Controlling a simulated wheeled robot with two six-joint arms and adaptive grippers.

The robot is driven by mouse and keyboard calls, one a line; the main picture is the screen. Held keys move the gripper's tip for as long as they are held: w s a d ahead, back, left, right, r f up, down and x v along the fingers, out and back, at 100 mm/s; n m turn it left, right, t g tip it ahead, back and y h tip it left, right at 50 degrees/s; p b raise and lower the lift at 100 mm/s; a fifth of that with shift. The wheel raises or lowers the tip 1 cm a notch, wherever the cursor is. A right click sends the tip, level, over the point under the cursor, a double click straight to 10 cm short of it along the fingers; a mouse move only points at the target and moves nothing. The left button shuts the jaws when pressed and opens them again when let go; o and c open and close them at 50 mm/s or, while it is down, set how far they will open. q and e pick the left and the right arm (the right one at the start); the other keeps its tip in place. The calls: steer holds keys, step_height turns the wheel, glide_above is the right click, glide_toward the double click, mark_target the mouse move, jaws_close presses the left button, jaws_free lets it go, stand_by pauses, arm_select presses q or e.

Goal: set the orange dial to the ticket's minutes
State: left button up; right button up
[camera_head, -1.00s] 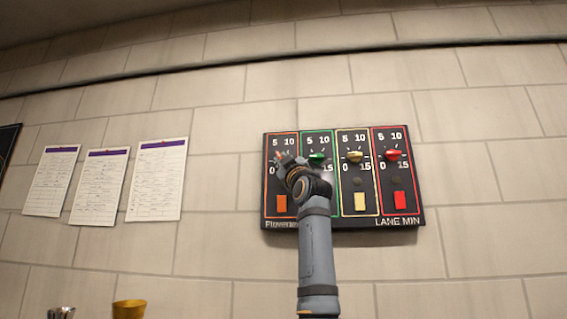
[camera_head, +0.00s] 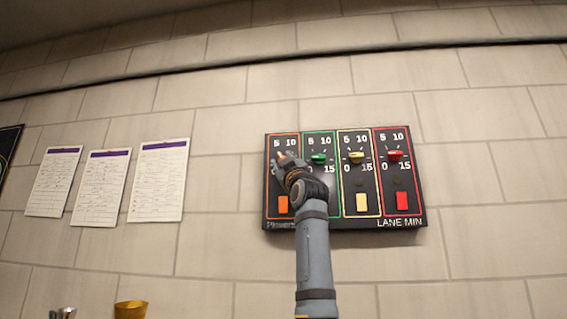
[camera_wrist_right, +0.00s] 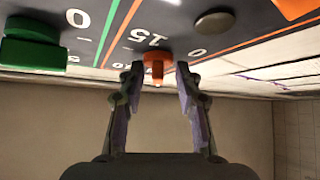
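The orange dial (camera_head: 282,155) is on the leftmost, orange-framed panel of a dark wall board. The right wrist view shows this dial (camera_wrist_right: 154,68) upside down, between my right gripper's two fingertips (camera_wrist_right: 158,78). My left gripper is out of view.
The board also carries a green dial (camera_head: 318,158), a yellow dial (camera_head: 356,157) and a red dial (camera_head: 394,155), with coloured rectangles below. A yellow cup (camera_head: 130,309) shows at the bottom. The wall between tickets and board is clear.

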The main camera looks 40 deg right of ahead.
steer(key=shift+s, duration=0.15)
steer(key=v, duration=1.2)
